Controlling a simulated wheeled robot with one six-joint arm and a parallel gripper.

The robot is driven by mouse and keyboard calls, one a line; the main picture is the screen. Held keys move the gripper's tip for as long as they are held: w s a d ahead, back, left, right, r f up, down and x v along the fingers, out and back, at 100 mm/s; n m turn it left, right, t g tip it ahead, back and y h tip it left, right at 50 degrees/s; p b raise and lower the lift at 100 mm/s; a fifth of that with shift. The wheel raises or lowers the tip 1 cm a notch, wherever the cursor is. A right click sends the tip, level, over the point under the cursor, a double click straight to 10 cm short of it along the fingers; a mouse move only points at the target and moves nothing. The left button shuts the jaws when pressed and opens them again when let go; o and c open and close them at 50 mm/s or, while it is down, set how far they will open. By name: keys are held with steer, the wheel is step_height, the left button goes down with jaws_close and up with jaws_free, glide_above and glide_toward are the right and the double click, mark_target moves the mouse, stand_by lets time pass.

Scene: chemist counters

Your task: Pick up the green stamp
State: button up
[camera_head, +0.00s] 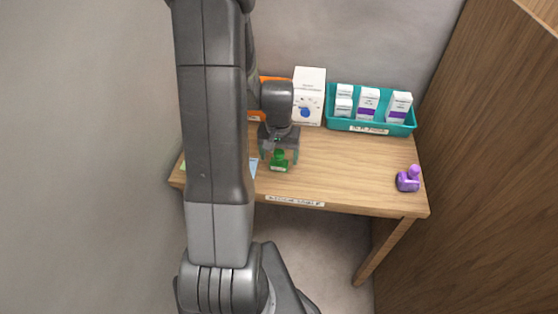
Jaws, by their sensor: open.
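The green stamp (279,163) stands on the wooden table, left of its middle and near the front. My gripper (279,156) points down right over the stamp. Its fingers are open, one on each side of the stamp's upper part. I cannot tell whether either finger touches the stamp. My arm hides the left part of the table.
A purple stamp (408,180) stands at the table's (340,170) right end. A teal tray (378,127) with several white boxes is at the back right. A white box with a blue dial (309,96) and an orange item (274,81) stand behind my gripper. A wooden panel (480,170) rises at right.

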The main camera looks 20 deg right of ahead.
mark_target(279, 152)
steer(key=shift+f, duration=0.5)
steer(key=c, duration=1.1)
steer(key=shift+r, duration=0.1)
step_height(279, 152, up, 10)
steer(key=shift+f, duration=0.1)
steer(key=o, duration=0.3)
steer(key=shift+c, duration=0.9)
steer(key=shift+o, duration=0.5)
